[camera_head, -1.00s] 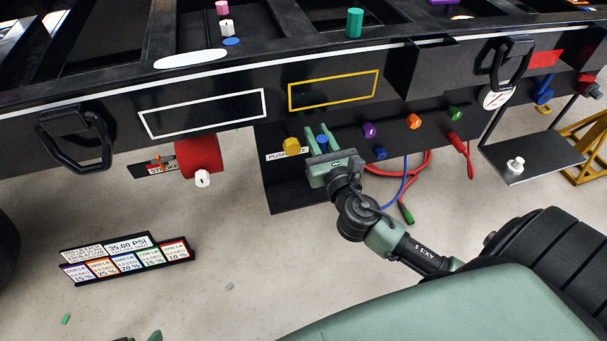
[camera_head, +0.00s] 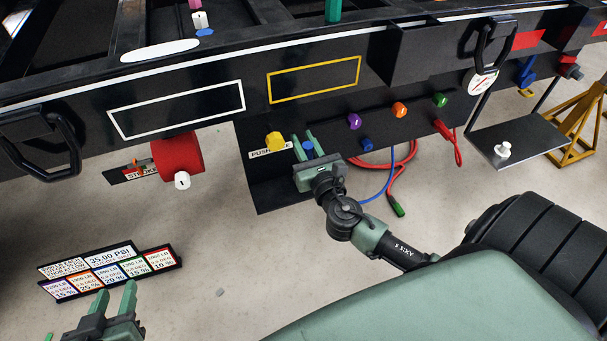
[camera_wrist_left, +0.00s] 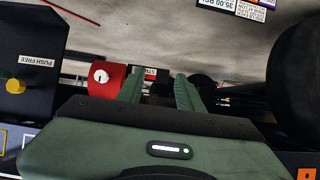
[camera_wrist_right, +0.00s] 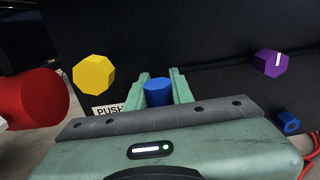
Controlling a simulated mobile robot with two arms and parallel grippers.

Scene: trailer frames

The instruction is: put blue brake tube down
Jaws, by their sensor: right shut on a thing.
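My right gripper (camera_head: 308,146) is shut on a blue cylindrical piece (camera_wrist_right: 158,92) in front of the dark panel below the trailer frame. Whether it touches the panel, I cannot tell. A thin blue tube (camera_head: 389,186) hangs to the right of this gripper; its lower part passes behind my right arm, so its link to the held piece is hidden. A separate blue fitting (camera_head: 367,144) sits on the panel to the right and also shows in the right wrist view (camera_wrist_right: 288,123). My left gripper (camera_head: 114,299) is open and empty at the lower left.
The panel carries a yellow knob (camera_head: 275,141), a purple knob (camera_head: 354,121), an orange knob (camera_head: 399,109) and a green knob (camera_head: 440,100). A red cylinder (camera_head: 178,156) hangs at left. A red hose (camera_head: 408,152) lies near the blue tube. A label board (camera_head: 112,270) stands above the left gripper.

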